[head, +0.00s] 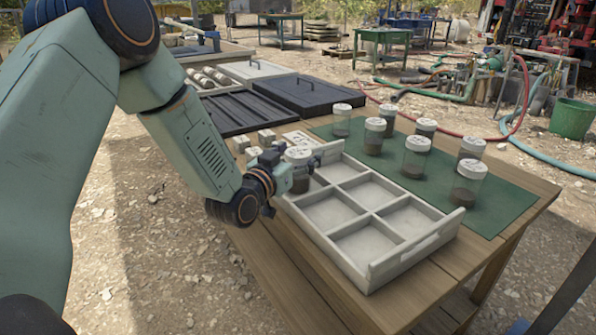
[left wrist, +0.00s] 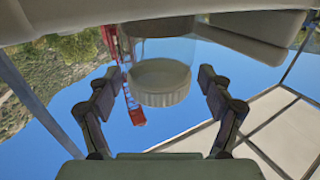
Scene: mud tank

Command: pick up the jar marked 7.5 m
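A clear jar with a white lid and dark contents (head: 298,162) is by the far left corner of the pale divided tray (head: 318,243). I cannot tell whether it stands in the tray's corner compartment or is held above it. My left gripper (head: 292,178) is at this jar. In the left wrist view the jar's lid (left wrist: 160,86) shows between the two fingers (left wrist: 160,95), with a gap on each side. Several similar jars stand on the green mat, such as one at the right (head: 468,184). Lid markings are too small to read. My right gripper is not in view.
The green mat (head: 500,212) lies on the wooden table (head: 535,190), right of the tray. Small pale blocks (head: 267,138) sit at the table's left end. Black-lidded bins (head: 305,92) stand behind. The tray's nearer compartments are empty.

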